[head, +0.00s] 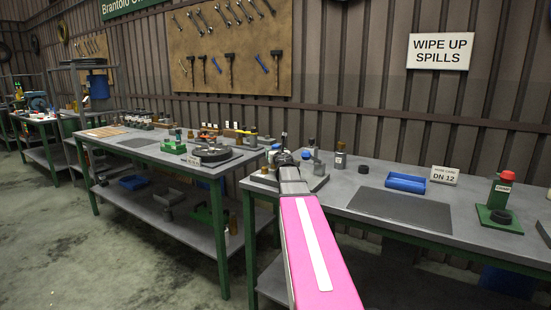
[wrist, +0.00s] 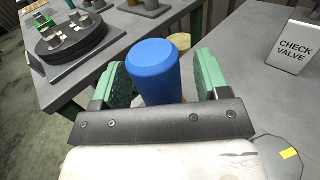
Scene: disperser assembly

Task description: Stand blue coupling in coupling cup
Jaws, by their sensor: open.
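The blue coupling (wrist: 153,70) is a smooth rounded cylinder, seen close up in the wrist view. It is between the two green fingers of my gripper (wrist: 163,66). The fingers are open, and a gap shows between the coupling and the right finger; the left finger is very close to it and I cannot tell whether they touch. The coupling's lower end is hidden by my gripper's body. In the head view my gripper (head: 290,165) is over the left end of the right bench, with a small blue top (head: 306,155) beside it. I cannot make out the coupling cup.
A CHECK VALVE sign (wrist: 294,43) stands right of my gripper, and a tan round part (wrist: 180,41) is behind the coupling. The right bench holds a blue tray (head: 405,183), a grey mat (head: 400,207) and a red-capped green part (head: 500,195). A dark turntable (head: 222,155) is on the left bench.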

